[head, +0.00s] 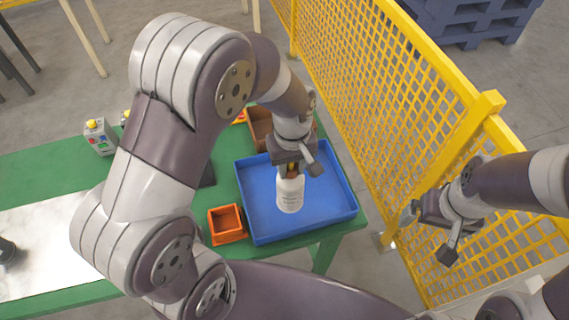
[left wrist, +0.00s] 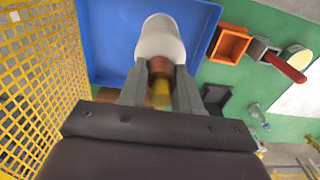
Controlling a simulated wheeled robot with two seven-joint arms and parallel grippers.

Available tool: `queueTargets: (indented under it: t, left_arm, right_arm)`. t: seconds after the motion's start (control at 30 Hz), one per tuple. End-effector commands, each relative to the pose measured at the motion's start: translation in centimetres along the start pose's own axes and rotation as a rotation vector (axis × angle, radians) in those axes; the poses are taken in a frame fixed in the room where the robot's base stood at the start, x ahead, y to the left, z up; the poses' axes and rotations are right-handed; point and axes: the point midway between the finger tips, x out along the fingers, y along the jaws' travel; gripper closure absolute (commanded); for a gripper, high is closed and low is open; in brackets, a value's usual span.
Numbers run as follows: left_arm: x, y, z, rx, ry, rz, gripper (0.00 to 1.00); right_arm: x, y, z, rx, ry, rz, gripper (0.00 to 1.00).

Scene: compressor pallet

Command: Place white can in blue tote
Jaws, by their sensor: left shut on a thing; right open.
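The white can (head: 290,193) is a white bottle-shaped container with printed text and a narrower orange-brown and yellow top. My left gripper (head: 293,167) is shut on its top end and holds it over the blue tote (head: 256,228). In the left wrist view the can (left wrist: 160,40) hangs between the fingers of the left gripper (left wrist: 160,95), with the tote (left wrist: 108,40) behind it. I cannot tell whether the can touches the tote floor. My right gripper (head: 432,232) is open and empty, beside the yellow fence.
A small orange bin (head: 227,224) stands just left of the tote on the green table (head: 40,162). A brown bin (head: 259,127) is behind the tote. A grey control box (head: 100,136) stands at the back left. The yellow mesh fence (head: 370,90) runs close along the right side.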

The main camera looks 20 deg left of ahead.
Motion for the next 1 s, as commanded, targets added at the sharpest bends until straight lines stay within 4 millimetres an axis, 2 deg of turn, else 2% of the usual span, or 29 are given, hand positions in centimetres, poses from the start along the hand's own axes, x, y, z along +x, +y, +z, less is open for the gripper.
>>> queueTargets:
  t: [0.2,0.33,0.43,0.67,1.0]
  left_arm:
    - [2.3,0.0,-4.2,-0.002,-0.001,-0.001,1.0]
    - [3.2,0.0,-5.5,-0.001,0.0,0.0,1.0]
    - [4.0,0.0,-5.8,0.0,-0.002,-0.002,1.0]
    - [7.2,0.0,-5.8,0.001,0.0,-0.001,1.0]
    - [7.9,0.0,-5.8,0.0,0.001,0.001,1.0]
  right_arm:
    - [-1.2,0.0,-0.1,0.0,0.0,0.0,0.0]
    - [-1.4,0.0,-0.1,0.0,0.0,0.0,0.0]
    - [-1.6,0.0,-0.2,0.0,0.0,0.0,0.0]
    - [-2.5,0.0,-0.3,0.0,0.0,0.0,0.0]
    - [-2.2,0.0,-0.2,0.0,0.0,0.0,0.0]
